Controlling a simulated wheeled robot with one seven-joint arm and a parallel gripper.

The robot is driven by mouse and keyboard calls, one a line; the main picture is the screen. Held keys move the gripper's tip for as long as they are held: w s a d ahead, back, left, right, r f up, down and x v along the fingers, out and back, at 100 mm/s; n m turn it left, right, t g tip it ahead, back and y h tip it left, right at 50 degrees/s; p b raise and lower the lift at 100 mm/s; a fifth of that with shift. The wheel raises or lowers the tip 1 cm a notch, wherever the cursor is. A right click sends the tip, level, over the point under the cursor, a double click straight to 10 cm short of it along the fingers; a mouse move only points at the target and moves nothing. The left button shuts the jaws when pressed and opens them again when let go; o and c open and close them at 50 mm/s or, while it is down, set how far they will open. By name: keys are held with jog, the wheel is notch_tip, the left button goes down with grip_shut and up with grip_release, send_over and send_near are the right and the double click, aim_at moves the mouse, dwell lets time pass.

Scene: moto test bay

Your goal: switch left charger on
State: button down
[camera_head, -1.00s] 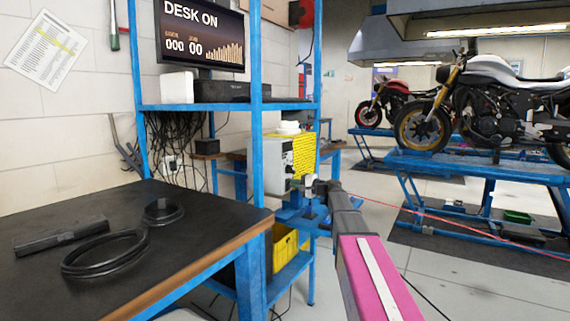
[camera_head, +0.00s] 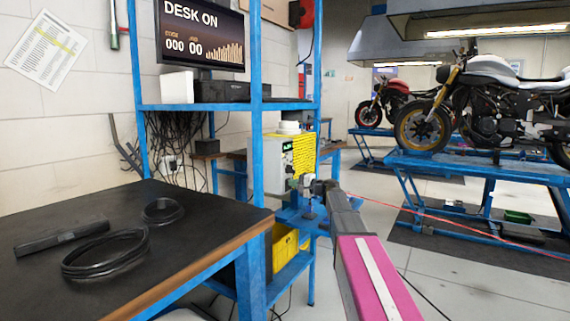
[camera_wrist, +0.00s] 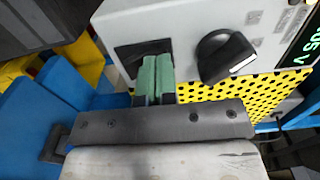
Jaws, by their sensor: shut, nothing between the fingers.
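A charger (camera_head: 284,154), a pale grey box with a yellow perforated side, stands at the blue rack in the head view. Only one charger shows. In the wrist view its grey front panel (camera_wrist: 185,22) carries a black knob (camera_wrist: 224,56) with a white mark and a display (camera_wrist: 306,42) with lit green digits reading "05 V". A dark recess (camera_wrist: 126,54) sits left of the knob. My gripper (camera_wrist: 153,62) is shut and empty, its green fingertips at this recess and covering part of it. In the head view my gripper (camera_head: 306,184) is close to the charger's lower front.
A dark-topped bench (camera_head: 110,235) with black cable coils (camera_head: 105,254) fills the left. Blue rack posts (camera_head: 257,130) stand beside the charger. A yellow bin (camera_head: 285,247) sits below. Motorbike lifts (camera_head: 485,172) stand at right, with floor between.

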jog(key=v, duration=0.9)
dwell(0.8)
jog(key=s+a+f+n+g+h, duration=0.1)
jog(key=s+a+f+g+h, duration=0.1)
jog(key=s+f, duration=0.45)
jog(key=s+a+f+n+g+h, duration=0.1)
jog(key=s+a+f+g+h, duration=0.15)
jog(key=f, duration=0.65)
jog(key=s+a+f+n+g+h, duration=0.1)
jog(key=s+f+g+h, duration=0.1)
jog(key=s+f, duration=0.45)
jog(key=s+d+f+n+g+h, duration=0.2)
jog(key=s+f+h, duration=0.2)
jog(key=s+f, duration=0.4)
jog(key=s+d+f+n+g+h, duration=0.2)
jog(key=s+f+h, duration=0.2)
jog(key=s+f, duration=0.4)
jog(key=shift+s+f, duration=0.2)
jog(key=shift+s, duration=0.35)
jog(key=shift+d, duration=0.1)
